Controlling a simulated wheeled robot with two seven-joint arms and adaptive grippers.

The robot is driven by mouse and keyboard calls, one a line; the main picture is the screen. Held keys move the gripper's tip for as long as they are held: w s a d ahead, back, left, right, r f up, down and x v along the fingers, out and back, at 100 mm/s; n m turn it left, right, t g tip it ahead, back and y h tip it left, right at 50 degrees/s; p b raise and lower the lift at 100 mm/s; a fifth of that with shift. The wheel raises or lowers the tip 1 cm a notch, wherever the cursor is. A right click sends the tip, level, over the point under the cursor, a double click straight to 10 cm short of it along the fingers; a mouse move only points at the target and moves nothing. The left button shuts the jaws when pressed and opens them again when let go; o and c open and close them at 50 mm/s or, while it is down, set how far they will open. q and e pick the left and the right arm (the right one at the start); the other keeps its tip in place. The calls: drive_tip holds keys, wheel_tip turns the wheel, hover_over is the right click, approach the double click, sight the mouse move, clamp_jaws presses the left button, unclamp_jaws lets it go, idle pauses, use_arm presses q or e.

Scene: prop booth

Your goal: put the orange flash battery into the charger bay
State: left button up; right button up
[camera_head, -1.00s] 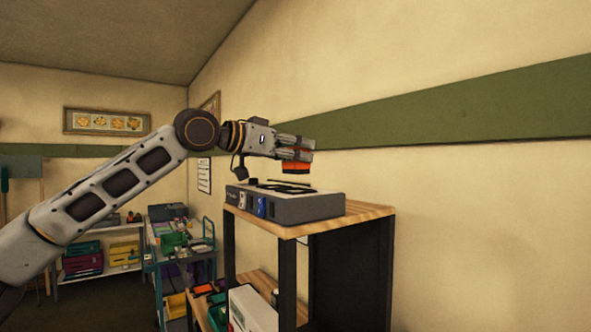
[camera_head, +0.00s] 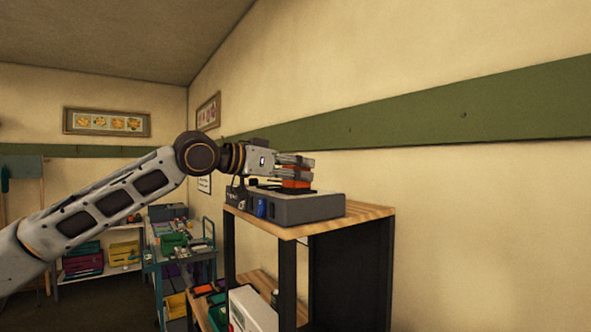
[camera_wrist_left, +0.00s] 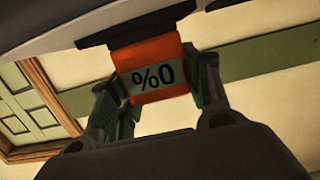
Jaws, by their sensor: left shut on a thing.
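The orange flash battery (camera_head: 296,183) is held by my left gripper (camera_head: 302,169) just over the top of the grey charger (camera_head: 300,209). In the left wrist view the battery (camera_wrist_left: 150,54) sits between both fingers, with an upside-down "0%" label facing the camera. Its far end meets or nearly meets a dark bay (camera_wrist_left: 128,27) on the charger's underside-up grey face. I cannot tell whether the end is inside the bay. My right gripper is not in view.
The charger stands on a shelf unit with a wooden top (camera_head: 357,215), close to the wall. A white box (camera_head: 252,309) sits on its lower shelf. A trolley (camera_head: 180,245) and a shelf with bins (camera_head: 125,253) stand behind at left.

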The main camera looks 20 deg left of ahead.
use_arm(q)
drive_tip(key=shift+f, duration=0.1)
drive_tip(key=o, duration=1.2)
drive_tip(key=shift+c, duration=0.2)
drive_tip(key=shift+o, duration=0.4)
drive_tip(key=shift+s+a, duration=0.4)
drive_tip(key=shift+s, duration=0.05)
drive_tip(key=b+v, duration=0.2)
drive_tip(key=v, duration=0.8)
drive_tip(key=shift+s+a+r, duration=0.15)
drive_tip(key=shift+s+r, duration=0.1)
drive_tip(key=shift+s, duration=0.05)
